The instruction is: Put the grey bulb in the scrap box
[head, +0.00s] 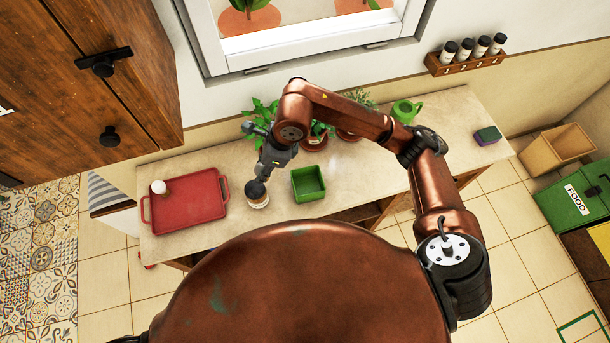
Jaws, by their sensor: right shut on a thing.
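My right gripper (262,174) reaches down over the counter, left of the green box. It is shut on a small round thing with a dark grey top (257,188) and a pale lower part. The gripper partly covers it, and I cannot tell for sure whether it is the grey bulb or a jar. I cannot tell if it touches the counter. No box is clearly marked as scrap. An open green box (308,184) stands on the counter just right of the gripper. An open tan box (556,150) stands at the far right. My left gripper is not in view.
A red tray (187,207) holds a small white-topped thing (160,188). Potted plants (314,141) and a green watering can (406,110) stand along the back. A sponge (487,135) lies at right. A jar rack (466,63) hangs on the wall. A green FOOD bin (566,204) stands right.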

